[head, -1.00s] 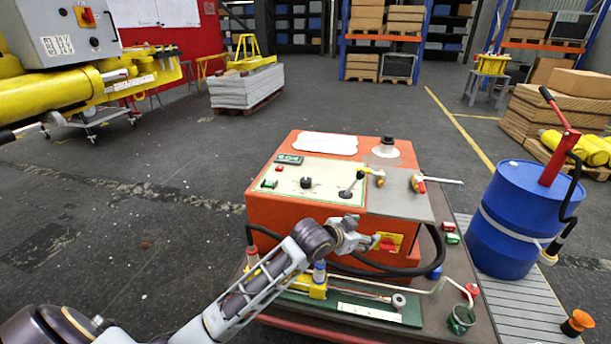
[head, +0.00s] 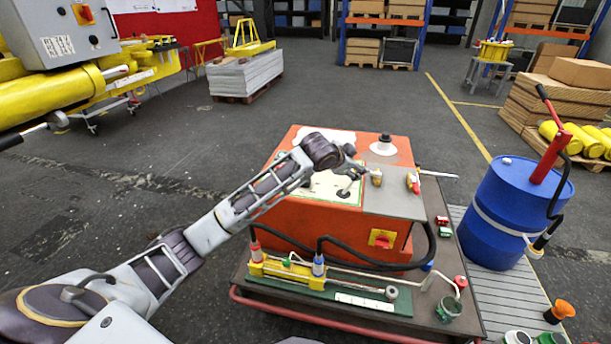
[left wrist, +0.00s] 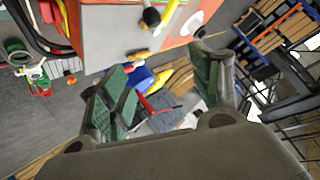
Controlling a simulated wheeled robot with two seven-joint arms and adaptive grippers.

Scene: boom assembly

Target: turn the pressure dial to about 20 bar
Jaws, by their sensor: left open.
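The orange pump unit (head: 290,222) stands on a cart, with a pale control panel (head: 322,187) on top. My left forearm crosses the panel and hides most of it, so I cannot make out the pressure dial or its reading. A black lever base (head: 342,193) shows at the panel's front right. My left gripper (head: 357,169) is above the panel's right side, close to the lever and a yellow-handled valve (head: 376,177). In the left wrist view the left gripper (left wrist: 160,92) is open, its green-padded fingers apart with nothing between them. My right gripper is not in view.
Black hoses (head: 345,250) and a yellow-blocked pipe fixture (head: 285,268) lie in front. A blue drum (head: 505,220) with a red hand pump stands to the right. Open floor lies left.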

